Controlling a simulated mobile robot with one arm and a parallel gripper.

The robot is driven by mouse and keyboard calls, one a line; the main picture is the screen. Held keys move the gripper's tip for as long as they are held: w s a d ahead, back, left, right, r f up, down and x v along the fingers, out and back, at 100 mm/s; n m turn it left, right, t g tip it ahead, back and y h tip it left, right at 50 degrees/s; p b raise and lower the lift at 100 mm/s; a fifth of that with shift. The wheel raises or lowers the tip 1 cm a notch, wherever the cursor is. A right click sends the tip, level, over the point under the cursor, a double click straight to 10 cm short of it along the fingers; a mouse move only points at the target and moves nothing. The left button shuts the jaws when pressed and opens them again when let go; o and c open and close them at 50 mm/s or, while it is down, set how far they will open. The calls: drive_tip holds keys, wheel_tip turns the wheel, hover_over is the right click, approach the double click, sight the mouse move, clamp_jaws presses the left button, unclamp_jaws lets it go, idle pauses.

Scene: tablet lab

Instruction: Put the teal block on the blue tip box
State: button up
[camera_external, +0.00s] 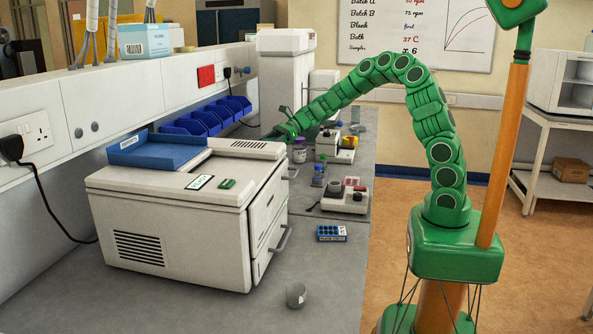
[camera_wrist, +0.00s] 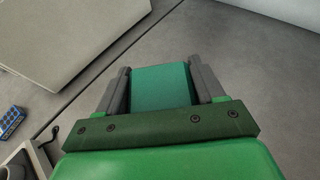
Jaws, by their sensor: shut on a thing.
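The teal block (camera_wrist: 162,88) sits between the two grey fingers of my gripper (camera_wrist: 159,70) in the wrist view, and the fingers are shut on it. In the external view my arm arches left over the bench and my gripper end (camera_external: 277,132) is low behind the white machine; the block cannot be made out there. The blue tip box (camera_external: 331,233) lies on the grey bench in front of the small white device. It also shows at the left edge of the wrist view (camera_wrist: 11,121), well apart from my gripper.
A large white machine (camera_external: 170,225) with a blue tray on top fills the bench's left. Blue bins (camera_external: 205,118) line the back wall. A small white device (camera_external: 345,200) and several bottles stand along the bench. A grey cup (camera_external: 296,295) stands at the front. Bench around the tip box is clear.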

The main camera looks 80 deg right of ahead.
drive_tip(key=shift+w+f, duration=0.2)
drive_tip(key=shift+f, duration=1.6)
drive_tip(key=o, duration=1)
drive_tip(key=shift+f, duration=0.15)
drive_tip(key=shift+o, duration=0.2)
